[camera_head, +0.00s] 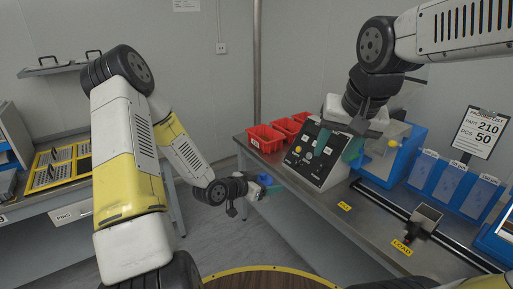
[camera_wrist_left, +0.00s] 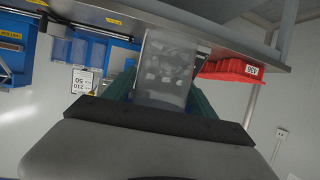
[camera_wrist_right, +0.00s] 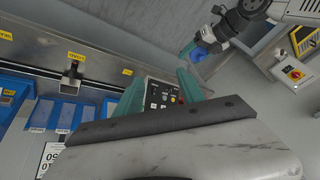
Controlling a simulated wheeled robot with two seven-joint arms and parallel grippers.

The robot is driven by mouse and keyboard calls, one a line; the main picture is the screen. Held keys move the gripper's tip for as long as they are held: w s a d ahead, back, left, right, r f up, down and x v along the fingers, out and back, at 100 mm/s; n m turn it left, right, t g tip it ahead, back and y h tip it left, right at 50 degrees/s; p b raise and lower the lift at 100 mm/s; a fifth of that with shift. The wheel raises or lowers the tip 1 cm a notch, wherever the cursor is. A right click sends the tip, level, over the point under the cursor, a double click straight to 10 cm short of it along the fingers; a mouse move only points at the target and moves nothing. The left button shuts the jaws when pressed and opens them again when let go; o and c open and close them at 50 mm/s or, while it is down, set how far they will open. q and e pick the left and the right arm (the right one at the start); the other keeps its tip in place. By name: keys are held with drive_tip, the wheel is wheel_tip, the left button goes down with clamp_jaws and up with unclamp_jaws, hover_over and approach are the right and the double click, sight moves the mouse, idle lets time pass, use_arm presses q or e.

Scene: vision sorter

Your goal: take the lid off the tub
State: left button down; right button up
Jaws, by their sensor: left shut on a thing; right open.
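My left gripper (camera_head: 264,186) is low over the floor gap, left of the right-hand bench. In the left wrist view its green fingers (camera_wrist_left: 162,92) are shut on a see-through grey tub (camera_wrist_left: 166,62) with pale pieces showing through it. A small blue patch (camera_head: 273,191) shows at this gripper; it also shows in the right wrist view (camera_wrist_right: 199,54). I cannot tell whether it is the lid. My right gripper (camera_head: 354,148) is open and empty in front of the control panel, apart from the tub; its green fingers also show in the right wrist view (camera_wrist_right: 160,90).
The right-hand bench (camera_head: 345,230) carries red bins (camera_head: 266,138), a sloped control panel (camera_head: 316,155), blue bins (camera_head: 452,186) and a black fixture (camera_head: 425,220). A left bench (camera_head: 50,203) holds yellow-edged trays. A round yellow-rimmed surface (camera_head: 270,280) is at the bottom.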

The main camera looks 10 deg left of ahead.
drive_tip(key=w+a+f+m+g+h, duration=0.1)
drive_tip(key=w+a+f+m+h, duration=0.15)
drive_tip(key=w+a, duration=0.55)
drive_tip(key=m, duration=0.2)
approach(261, 173)
drive_tip(key=shift+n+t+h, duration=0.25)
drive_tip(key=shift+t+h, duration=0.05)
drive_tip(key=shift+h, duration=0.15)
drive_tip(key=x, duration=0.8)
drive_tip(key=shift+s+a+f, duration=0.1)
drive_tip(key=shift+a+f, duration=0.15)
drive_tip(key=shift+f, duration=0.05)
clamp_jaws()
drive_tip(key=shift+a, duration=0.1)
drive_tip(key=shift+r, duration=0.2)
drive_tip(key=shift+a+r, duration=0.25)
drive_tip(key=shift+r, duration=0.85)
